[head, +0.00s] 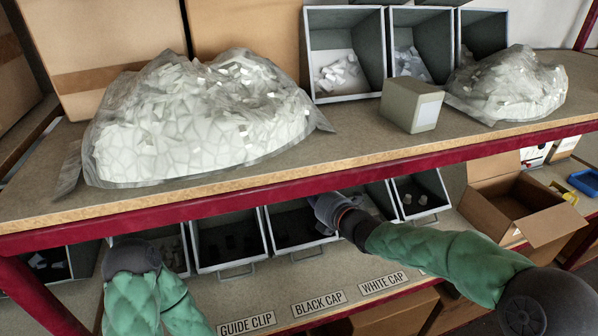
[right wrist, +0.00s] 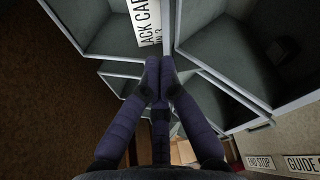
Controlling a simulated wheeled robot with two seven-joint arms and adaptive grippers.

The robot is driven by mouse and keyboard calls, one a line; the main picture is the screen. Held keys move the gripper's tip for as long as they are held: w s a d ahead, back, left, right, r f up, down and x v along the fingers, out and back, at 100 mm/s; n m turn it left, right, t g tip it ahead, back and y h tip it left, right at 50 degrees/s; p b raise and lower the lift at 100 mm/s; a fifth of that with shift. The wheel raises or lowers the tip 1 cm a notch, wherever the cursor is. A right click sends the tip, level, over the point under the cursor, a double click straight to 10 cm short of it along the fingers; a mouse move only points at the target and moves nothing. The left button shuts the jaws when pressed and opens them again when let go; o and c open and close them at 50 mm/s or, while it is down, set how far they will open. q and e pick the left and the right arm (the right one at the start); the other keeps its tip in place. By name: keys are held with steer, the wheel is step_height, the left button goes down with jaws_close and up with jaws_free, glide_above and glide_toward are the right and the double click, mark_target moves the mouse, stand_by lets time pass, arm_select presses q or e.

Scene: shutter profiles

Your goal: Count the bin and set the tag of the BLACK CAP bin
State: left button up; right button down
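The BLACK CAP shelf label (head: 320,303) is on the lower shelf's front edge in the head view. Dark bins (head: 230,241) stand behind the labels; which one belongs to it is hard to tell. My right gripper (head: 326,208) reaches under the upper shelf to a bin front. In the right wrist view, my right gripper (right wrist: 159,66) has its fingertips close together at a white tag (right wrist: 146,18) lettered "ACK CAP", with a 3 below. The tag appears pinched between them, its lower end partly hidden. My left arm shows at lower left, but its gripper is out of view.
The upper shelf's red edge beam (head: 240,203) runs above my right arm. Bags of pale parts (head: 190,120) and a grey box (head: 411,104) sit on the upper shelf. An open cardboard box (head: 515,205) stands right of the lower bins. Bin walls (right wrist: 235,95) surround the right gripper closely.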

steer(key=b+x, duration=0.1)
steer(key=x, duration=0.9)
steer(key=shift+w+d+r, duration=0.3)
steer(key=shift+d+r, duration=0.15)
steer(key=shift+d, duration=0.35)
steer(key=shift+w+d+r, duration=0.3)
steer(key=shift+d+r, duration=0.2)
steer(key=shift+d, duration=0.3)
